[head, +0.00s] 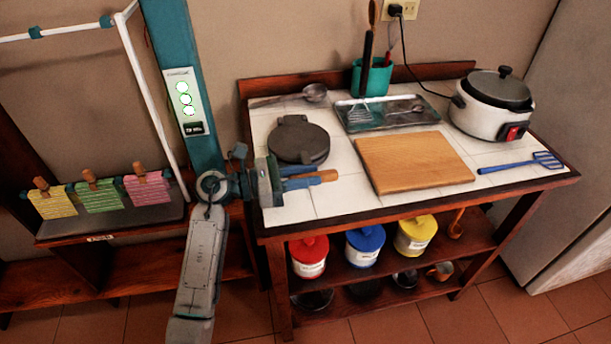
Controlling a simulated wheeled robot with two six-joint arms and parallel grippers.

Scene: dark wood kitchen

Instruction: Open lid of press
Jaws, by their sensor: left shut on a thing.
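The press (298,142) is a dark round, flat thing on the left part of the white tiled counter. Its lid lies down flat. My left gripper (308,180) comes in from the left, just in front of the press and near the counter's left edge. Its blue fingers are shut on a light wooden handle (329,176), whose end sticks out to the right. I cannot tell whether this handle joins the press, as my gripper hides part of it. My right gripper is not in view.
A wooden cutting board (413,162) lies right of the press. Behind are a metal tray (382,112), a ladle (314,93) and a teal utensil holder (376,80). A rice cooker (487,117) and blue spatula (510,166) are at the right. Lidded canisters (364,246) stand below.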

